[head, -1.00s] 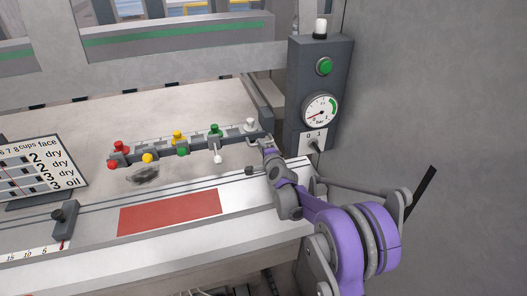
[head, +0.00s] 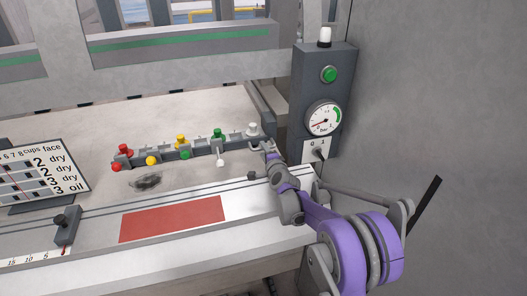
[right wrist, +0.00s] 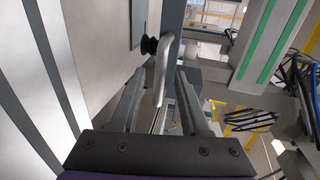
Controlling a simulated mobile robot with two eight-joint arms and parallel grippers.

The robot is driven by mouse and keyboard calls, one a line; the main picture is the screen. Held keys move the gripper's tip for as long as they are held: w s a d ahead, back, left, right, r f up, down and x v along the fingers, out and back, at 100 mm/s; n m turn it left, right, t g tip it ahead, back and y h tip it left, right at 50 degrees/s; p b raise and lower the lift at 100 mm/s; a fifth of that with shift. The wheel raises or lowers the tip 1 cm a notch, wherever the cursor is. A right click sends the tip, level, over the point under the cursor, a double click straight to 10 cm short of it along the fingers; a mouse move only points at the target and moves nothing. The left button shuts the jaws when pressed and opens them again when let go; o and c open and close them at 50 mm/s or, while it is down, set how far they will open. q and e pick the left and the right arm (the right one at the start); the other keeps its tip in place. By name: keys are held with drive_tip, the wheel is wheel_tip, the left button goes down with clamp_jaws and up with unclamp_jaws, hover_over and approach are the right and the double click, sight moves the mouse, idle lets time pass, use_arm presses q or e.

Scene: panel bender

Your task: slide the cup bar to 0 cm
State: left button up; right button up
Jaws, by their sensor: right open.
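The cup bar (head: 200,149) is a dark bar lying across the light bed, with red, yellow, green and white knobs and cups along it. A pale bent handle (head: 260,146) shows at its right end. My right gripper (head: 271,152) is at that end. In the right wrist view the fingers of the open right gripper (right wrist: 160,78) stand on either side of the pale handle (right wrist: 162,70), with gaps visible, so it is not gripped. My left gripper is out of view.
A dark control post (head: 324,95) with gauge, green button and switch stands right of the bar. A red plate (head: 172,219) lies in front. A slider (head: 67,226) sits over a scale at left, below a cups chart (head: 40,172).

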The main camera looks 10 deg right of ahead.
drive_tip(key=v, duration=1)
